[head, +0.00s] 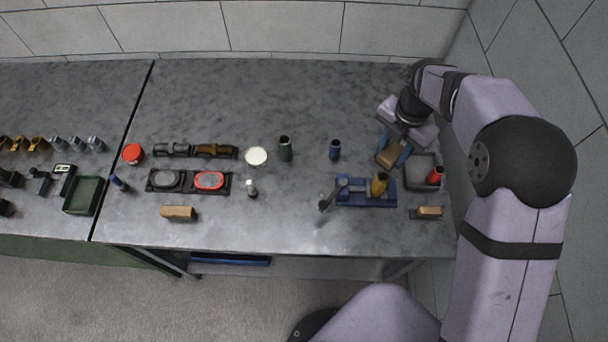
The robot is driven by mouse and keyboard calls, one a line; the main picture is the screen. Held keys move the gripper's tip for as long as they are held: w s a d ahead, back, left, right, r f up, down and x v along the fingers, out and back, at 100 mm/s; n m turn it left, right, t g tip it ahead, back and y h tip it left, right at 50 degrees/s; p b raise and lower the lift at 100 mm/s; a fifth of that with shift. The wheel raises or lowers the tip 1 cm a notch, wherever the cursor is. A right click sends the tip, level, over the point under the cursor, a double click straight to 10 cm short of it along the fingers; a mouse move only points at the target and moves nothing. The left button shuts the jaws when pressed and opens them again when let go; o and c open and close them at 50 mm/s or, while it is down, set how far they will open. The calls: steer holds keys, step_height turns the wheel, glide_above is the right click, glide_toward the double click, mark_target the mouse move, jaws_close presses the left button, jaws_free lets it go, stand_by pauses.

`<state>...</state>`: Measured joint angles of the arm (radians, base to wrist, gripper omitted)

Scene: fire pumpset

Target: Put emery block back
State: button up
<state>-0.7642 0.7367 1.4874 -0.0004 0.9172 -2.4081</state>
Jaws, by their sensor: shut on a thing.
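My gripper (393,150) is on the right side of the bench, with its blue fingers shut on a brown block (389,157) that looks like the emery block. The block is held tilted, just behind the blue vise and left of the grey tray. Part of it is hidden by the fingers, and its height above the bench is hard to tell. A tan block (430,211) sits on a dark base at the front right. Another tan block (179,213) lies at the front left of this bench.
A blue vise (352,192) with a brass part (379,185) stands front-left of my gripper. A grey tray (421,160) with a red cylinder (435,175) is to its right. A blue-grey cylinder (335,149) stands to its left. The bench's back middle is clear.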

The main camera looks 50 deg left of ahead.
steer(key=s+a+f+n+b, duration=0.2)
steer(key=s+a+f+b, duration=0.15)
steer(key=s+a, duration=0.2)
steer(key=s+a+f+n+b, duration=0.2)
steer(key=s+a+f+b, duration=0.1)
steer(key=s+a+b, duration=0.3)
steer(key=b, duration=0.3)
glide_above(287, 208)
steer(key=shift+r, duration=0.1)
steer(key=shift+f+p, duration=1.4)
steer(key=shift+f, duration=3.6)
steer(key=shift+f, duration=0.15)
steer(key=o, duration=0.9)
steer(key=shift+o, duration=0.2)
